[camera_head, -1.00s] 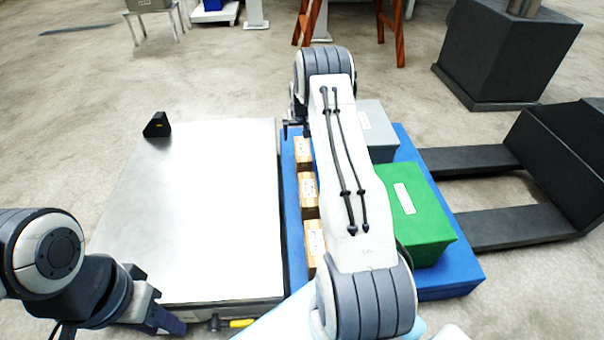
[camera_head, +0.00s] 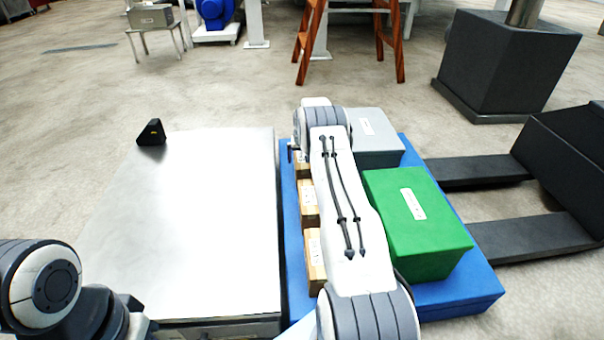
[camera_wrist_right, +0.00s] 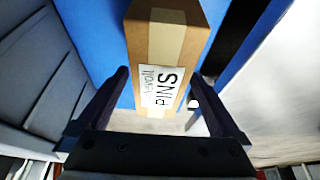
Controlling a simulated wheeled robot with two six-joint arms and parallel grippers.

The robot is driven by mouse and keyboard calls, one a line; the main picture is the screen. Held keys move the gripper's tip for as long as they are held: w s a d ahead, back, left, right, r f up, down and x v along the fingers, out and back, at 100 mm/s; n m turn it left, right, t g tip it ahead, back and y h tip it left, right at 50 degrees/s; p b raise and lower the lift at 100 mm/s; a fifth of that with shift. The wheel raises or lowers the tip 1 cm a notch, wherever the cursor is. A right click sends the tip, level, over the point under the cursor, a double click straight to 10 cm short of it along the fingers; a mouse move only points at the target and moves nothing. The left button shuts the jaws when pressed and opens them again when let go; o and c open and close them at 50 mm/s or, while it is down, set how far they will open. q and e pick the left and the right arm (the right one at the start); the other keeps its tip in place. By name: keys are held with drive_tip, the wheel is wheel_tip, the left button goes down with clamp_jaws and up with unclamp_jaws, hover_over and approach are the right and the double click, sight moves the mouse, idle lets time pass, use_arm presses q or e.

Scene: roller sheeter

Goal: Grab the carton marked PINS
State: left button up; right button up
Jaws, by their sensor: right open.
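The brown carton marked PINS (camera_wrist_right: 168,50) lies between the two dark fingers of my right gripper (camera_wrist_right: 160,76) in the right wrist view. The gripper is open, with a finger on each side of the carton; I cannot tell whether either touches it. The white label with PINS faces the camera. In the head view it appears to be the far carton (camera_head: 302,164) in a row on the blue pallet (camera_head: 292,240), partly hidden by my right arm, as is the right gripper. My left arm shows at the lower left, its gripper outside the frame.
Two more cartons (camera_head: 309,203) (camera_head: 315,258) stand nearer in the row. A green box (camera_head: 425,235) and a grey box (camera_head: 375,145) stand right of them. A metal table (camera_head: 190,230) with a small black object (camera_head: 151,133) lies left, across a narrow gap.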

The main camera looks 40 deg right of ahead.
drive_tip(key=shift+w+f, duration=0.15)
drive_tip(key=shift+f, duration=0.1)
drive_tip(key=shift+f, duration=0.25)
idle(0.4)
drive_tip(key=shift+d, duration=0.1)
clamp_jaws()
